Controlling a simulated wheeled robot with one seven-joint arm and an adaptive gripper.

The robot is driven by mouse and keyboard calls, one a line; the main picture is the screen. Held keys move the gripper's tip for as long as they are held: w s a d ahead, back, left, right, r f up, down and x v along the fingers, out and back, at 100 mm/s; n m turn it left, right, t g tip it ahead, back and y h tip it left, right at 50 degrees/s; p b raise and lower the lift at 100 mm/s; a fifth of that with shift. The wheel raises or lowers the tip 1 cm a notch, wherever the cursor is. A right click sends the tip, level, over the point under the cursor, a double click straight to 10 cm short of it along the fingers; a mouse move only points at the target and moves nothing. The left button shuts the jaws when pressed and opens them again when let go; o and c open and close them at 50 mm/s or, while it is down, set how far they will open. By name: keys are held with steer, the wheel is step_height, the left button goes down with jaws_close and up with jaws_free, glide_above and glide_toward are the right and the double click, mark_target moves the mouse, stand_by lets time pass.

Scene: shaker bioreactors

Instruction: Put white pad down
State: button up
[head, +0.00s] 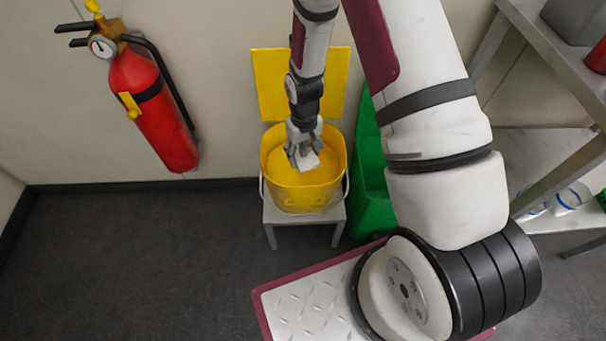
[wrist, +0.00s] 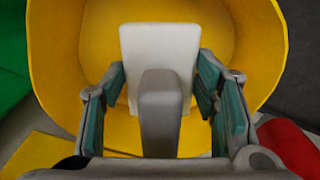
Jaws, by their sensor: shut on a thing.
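The white pad (head: 308,161) is a small, flat white piece held between the fingers of my gripper (head: 304,152). It also shows in the wrist view (wrist: 159,50), where the teal-lined fingers of the gripper (wrist: 163,92) stand on either side of it. A yellow bucket (head: 303,200) with an open top is below, and the gripper and pad are over its opening. The bucket's wall (wrist: 55,55) surrounds the pad in the wrist view. How far the pad is above the bucket's bottom is hard to tell.
The bucket stands on a small grey stool (head: 272,213). A yellow panel (head: 270,85) is behind it. A green bin (head: 371,195) is close on the right. A red fire extinguisher (head: 153,110) hangs on the left wall. A metal shelf (head: 545,155) is at the right.

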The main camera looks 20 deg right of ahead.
mark_target(304, 175)
step_height(304, 175, down, 9)
steer(key=shift+r+b, duration=0.15)
steer(key=shift+b, duration=0.95)
steer(key=o, duration=1.1)
